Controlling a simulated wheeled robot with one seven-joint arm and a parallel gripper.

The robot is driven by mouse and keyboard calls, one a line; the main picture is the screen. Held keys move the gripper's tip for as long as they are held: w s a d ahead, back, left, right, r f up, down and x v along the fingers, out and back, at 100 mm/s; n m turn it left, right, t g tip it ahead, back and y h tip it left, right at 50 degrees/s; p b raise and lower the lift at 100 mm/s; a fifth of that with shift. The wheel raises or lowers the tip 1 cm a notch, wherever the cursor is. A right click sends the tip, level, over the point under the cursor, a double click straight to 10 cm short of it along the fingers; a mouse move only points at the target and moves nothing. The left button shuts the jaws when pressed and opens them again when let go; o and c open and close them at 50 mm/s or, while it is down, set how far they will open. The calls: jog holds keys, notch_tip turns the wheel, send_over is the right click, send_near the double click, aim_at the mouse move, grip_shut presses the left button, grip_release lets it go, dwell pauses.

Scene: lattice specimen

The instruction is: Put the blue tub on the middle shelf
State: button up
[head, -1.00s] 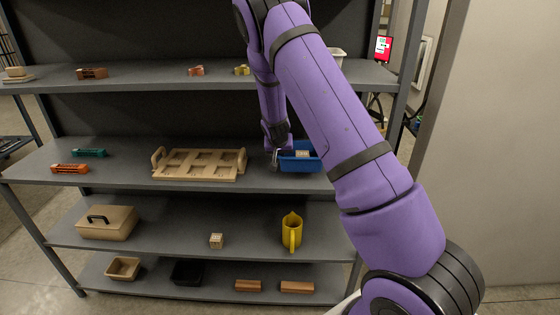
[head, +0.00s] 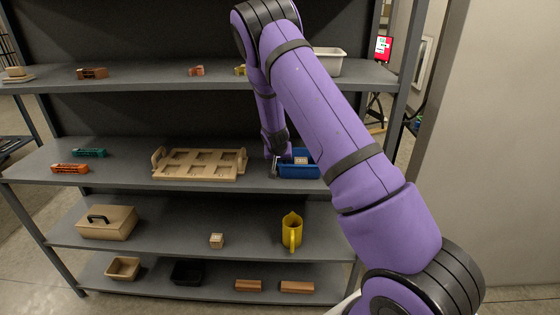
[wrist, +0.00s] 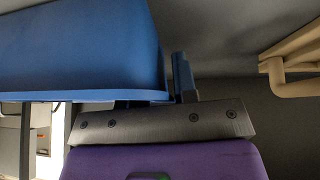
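The blue tub (head: 297,172) is at the right end of the shelf that also carries the wooden tray, partly behind my arm. A small pale labelled block (head: 301,160) shows inside it. My gripper (head: 274,167) is at the tub's left side, shut on its wall. In the wrist view the tub (wrist: 80,45) fills the upper left, with one finger (wrist: 184,78) outside its wall and the other mostly hidden. The tub looks upright at shelf level; I cannot tell whether its base touches the middle shelf (head: 120,172).
The wooden tray (head: 198,164) stands just left of my gripper; its handle (wrist: 290,78) shows in the wrist view. Teal (head: 89,153) and orange (head: 70,168) pieces lie farther left. A yellow jug (head: 292,231) stands one shelf below. A pale bin (head: 329,62) is on the shelf above.

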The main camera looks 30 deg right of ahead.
jog(key=shift+s+a+r, duration=0.1)
jog(key=shift+a+r, duration=0.05)
jog(key=shift+r, duration=0.3)
jog(key=s+a+r+n+y, duration=0.1)
jog(key=s+a+r, duration=0.3)
jog(key=s+r, duration=0.45)
jog(key=s+a+r+y, duration=0.1)
jog(key=s+a+r, duration=0.4)
jog(key=r, duration=0.6)
jog(key=s+a+r+n+y, duration=0.1)
jog(key=s+a+r, duration=0.2)
jog(key=s+r, duration=0.6)
jog(key=s+a+r+n, duration=0.2)
jog(key=s+a+r, duration=0.1)
jog(key=s, duration=0.8)
jog(key=s+a+r+n+y, duration=0.1)
jog(key=s+a+r+n, duration=0.1)
jog(key=s, duration=0.9)
notch_tip(320, 180, up, 2)
jog(key=shift+s+a+n+t, duration=0.2)
jog(key=shift+a+n+t, duration=0.15)
jog(key=shift+a, duration=0.2)
